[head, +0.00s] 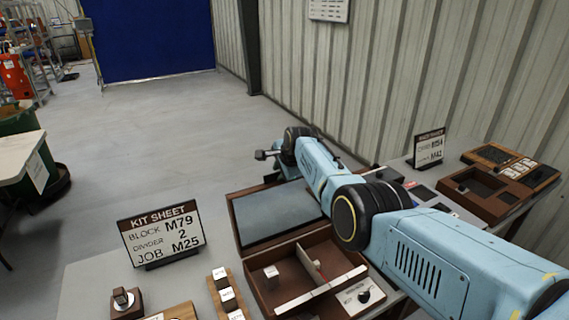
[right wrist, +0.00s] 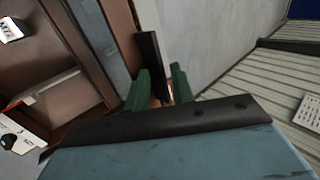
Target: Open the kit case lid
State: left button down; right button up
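The kit case (head: 256,290) is a brown wooden box on the bench in the head view. Its lid (head: 268,217), brown-framed with a grey-blue inner panel, stands raised at the case's far edge, so the inside shows. My right arm reaches over the case's right side to the lid's far end. In the right wrist view, my right gripper (right wrist: 161,88) has its two green fingers apart, with a dark upright tab (right wrist: 150,60) near the left finger; firm contact cannot be seen. My left gripper is not in view.
A kit sheet sign (head: 162,233) stands left of the case. A strip of white blocks (head: 226,293) lies beside the case. Another brown tray (head: 474,194) and a second sign (head: 429,148) stand at the right by the wall. The floor beyond the bench is clear.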

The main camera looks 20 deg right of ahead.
jog(key=p+v, duration=0.3)
jog(key=v, duration=1)
jog(key=shift+r, duration=0.15)
jog(key=shift+s, duration=0.1)
